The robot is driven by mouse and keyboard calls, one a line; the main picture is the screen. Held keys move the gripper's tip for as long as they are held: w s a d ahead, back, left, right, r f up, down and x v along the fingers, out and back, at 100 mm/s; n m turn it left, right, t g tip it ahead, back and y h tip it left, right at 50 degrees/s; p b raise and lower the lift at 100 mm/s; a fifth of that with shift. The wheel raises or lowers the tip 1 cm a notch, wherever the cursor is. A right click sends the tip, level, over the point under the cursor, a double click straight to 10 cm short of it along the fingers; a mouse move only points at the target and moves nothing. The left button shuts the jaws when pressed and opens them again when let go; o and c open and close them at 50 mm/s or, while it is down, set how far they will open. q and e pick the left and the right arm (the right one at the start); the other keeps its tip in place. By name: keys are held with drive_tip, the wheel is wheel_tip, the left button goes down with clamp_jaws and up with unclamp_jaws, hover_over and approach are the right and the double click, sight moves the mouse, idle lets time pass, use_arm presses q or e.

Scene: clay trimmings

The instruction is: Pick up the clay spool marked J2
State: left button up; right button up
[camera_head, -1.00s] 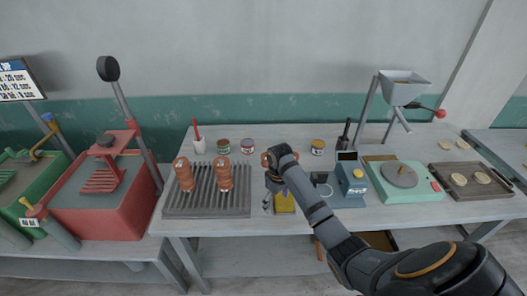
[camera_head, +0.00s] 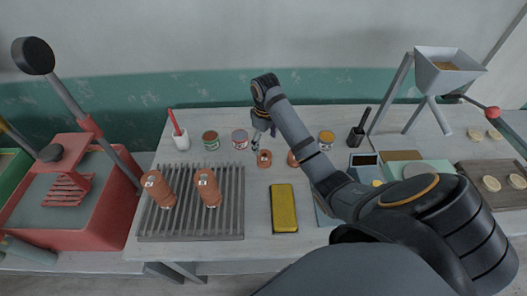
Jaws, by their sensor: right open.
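Two terracotta clay spools with pale labels stand on a grey ribbed rack (camera_head: 191,227), the left spool (camera_head: 158,190) and the right spool (camera_head: 208,188). I cannot read their marks. A shorter terracotta piece (camera_head: 264,159) with a pale spot is on the table right of the rack. Another terracotta piece (camera_head: 292,159) is partly hidden behind my right arm. My right gripper (camera_head: 262,139) is open and points down just behind the shorter piece. I cannot tell whether they touch. My left gripper is out of view.
A yellow sponge-like block (camera_head: 284,208) lies in front of the terracotta pieces. Cans (camera_head: 240,139), a white cup with a red handle (camera_head: 181,139) and a dark holder (camera_head: 356,137) stand behind. A red press (camera_head: 70,215) is at left. A hopper stand (camera_head: 446,75) is at right.

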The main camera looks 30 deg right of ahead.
sight(264, 155)
drive_tip(key=f+b, duration=0.2)
drive_tip(key=f, duration=0.1)
drive_tip(key=f+b, duration=0.1)
drive_tip(key=shift+w+d+f, duration=0.25)
drive_tip(key=shift+w+d, duration=0.05)
drive_tip(key=shift+w+f, duration=0.15)
drive_tip(key=shift+f, duration=0.15)
wheel_tip(264, 155, down, 5)
drive_tip(key=b, duration=0.5)
drive_tip(key=shift+a, duration=0.1)
drive_tip(key=shift+w+r, duration=0.1)
drive_tip(key=shift+r, duration=0.1)
drive_tip(key=shift+c, duration=1.4)
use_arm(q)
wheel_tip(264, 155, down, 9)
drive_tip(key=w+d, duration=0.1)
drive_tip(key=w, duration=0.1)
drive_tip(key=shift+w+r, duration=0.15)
use_arm(e)
drive_tip(key=c, duration=1.2)
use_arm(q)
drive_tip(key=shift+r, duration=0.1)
use_arm(e)
drive_tip(key=shift+o, duration=0.2)
drive_tip(key=shift+r, duration=0.1)
